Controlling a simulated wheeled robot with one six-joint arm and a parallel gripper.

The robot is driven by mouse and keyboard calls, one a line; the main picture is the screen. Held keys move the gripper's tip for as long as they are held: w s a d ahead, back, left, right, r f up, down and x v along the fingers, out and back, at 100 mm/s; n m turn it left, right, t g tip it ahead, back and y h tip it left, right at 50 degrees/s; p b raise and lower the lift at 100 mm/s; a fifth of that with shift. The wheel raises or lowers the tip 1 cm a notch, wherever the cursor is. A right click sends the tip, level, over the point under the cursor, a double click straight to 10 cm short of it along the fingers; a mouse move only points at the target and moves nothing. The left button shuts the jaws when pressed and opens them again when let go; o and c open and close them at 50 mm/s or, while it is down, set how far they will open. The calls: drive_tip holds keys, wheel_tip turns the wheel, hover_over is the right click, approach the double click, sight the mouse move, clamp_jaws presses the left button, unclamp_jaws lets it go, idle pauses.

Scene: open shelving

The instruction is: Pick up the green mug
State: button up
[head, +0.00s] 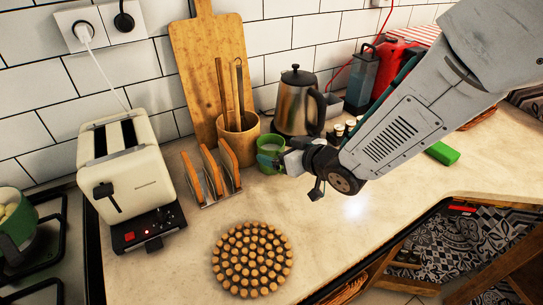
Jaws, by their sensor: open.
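The green mug (268,146) stands on the countertop, just right of and in front of a wooden utensil pot. Its lower right part is partly hidden by my gripper, and its handle cannot be made out clearly. My gripper (297,176) reaches in from the upper right and is open, with its fingers close to the right front side of the mug. I cannot tell whether a finger touches the mug. The gripper holds nothing that I can see.
A steel kettle (297,102) stands close behind the mug. The wooden pot (238,138) with utensils is beside it. A toast rack (211,176), a toaster (128,170) and a round cork trivet (252,259) are left and in front. The counter (340,225) right of the trivet is clear.

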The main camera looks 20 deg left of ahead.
drive_tip(key=x, duration=0.3)
drive_tip(key=shift+w+a, duration=0.1)
drive_tip(key=shift+w, duration=0.05)
drive_tip(key=c, duration=1.4)
drive_tip(key=shift+r, duration=0.1)
